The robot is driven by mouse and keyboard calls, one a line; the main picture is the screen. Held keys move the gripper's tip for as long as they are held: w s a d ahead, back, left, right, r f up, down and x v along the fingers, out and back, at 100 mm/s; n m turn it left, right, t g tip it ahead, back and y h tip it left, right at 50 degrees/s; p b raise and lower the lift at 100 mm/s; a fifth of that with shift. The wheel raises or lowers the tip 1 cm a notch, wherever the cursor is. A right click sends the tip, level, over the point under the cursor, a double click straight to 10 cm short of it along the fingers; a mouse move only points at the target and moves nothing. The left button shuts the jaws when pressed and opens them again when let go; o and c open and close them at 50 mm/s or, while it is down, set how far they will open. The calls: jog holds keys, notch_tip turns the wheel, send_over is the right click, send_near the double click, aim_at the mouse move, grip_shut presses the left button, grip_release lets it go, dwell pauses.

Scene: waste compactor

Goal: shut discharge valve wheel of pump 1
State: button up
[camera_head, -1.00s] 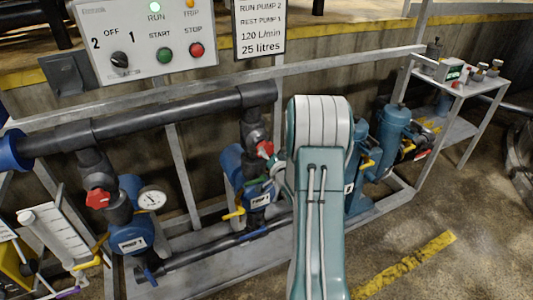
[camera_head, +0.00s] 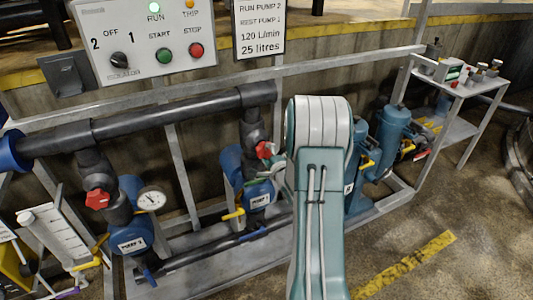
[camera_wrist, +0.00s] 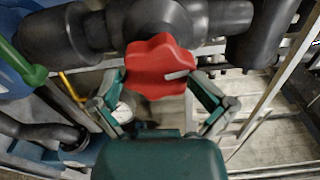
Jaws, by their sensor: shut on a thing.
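The red discharge valve wheel (camera_head: 265,150) is on the right-hand riser, above the blue pump labelled PUMP 1 (camera_head: 259,198). The red lobed wheel (camera_wrist: 160,67), with a white mark on its right side, fills the upper middle of the wrist view. My gripper (camera_wrist: 160,88) has one finger on each side of the wheel and is shut on it. In the head view, my arm hides most of the gripper.
Another red wheel (camera_head: 97,199) sits above the left pump (camera_head: 131,236), beside a gauge (camera_head: 151,199). A dark header pipe (camera_head: 165,115) runs above both. The control box (camera_head: 145,40) is behind.

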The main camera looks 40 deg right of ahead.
jog(key=shift+w+f+m, duration=0.15)
jog(key=shift+w+m, duration=0.25)
jog(key=shift+m, duration=0.4)
jog(key=o, duration=0.7)
jog(key=shift+m, duration=0.3)
jog(key=v, duration=1.2)
jog(key=shift+s+d, duration=0.1)
jog(key=shift+s, duration=0.25)
jog(key=shift+d, duration=0.1)
